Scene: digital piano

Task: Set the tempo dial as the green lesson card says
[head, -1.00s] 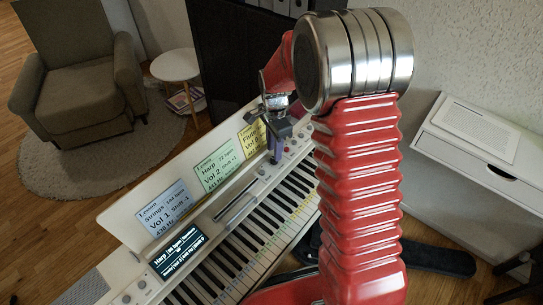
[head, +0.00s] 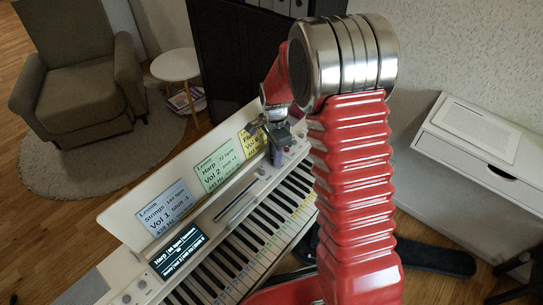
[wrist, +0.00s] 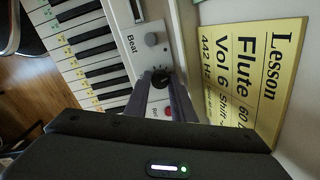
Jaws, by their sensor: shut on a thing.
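The green lesson card (head: 217,168) stands on the piano's music rest between a blue and a yellow card. It reads Harp, apparently 72 bpm, Vol 2, Shift +1. My gripper (head: 277,157) points down at the far end of the piano's control panel. In the wrist view, its fingers (wrist: 163,84) are shut on a round dark dial (wrist: 161,77), one on each side. The dial's own label is hidden. The piano's display (head: 178,250) shows Harp and a bpm figure that looks like 86, too small to be sure.
The blue card (head: 165,208) and yellow card (head: 252,140) flank the green one. Near the held dial are a grey knob (wrist: 151,39) by the word Beat and a partly hidden red button (wrist: 168,111). The keyboard (head: 250,240) runs along the panel.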

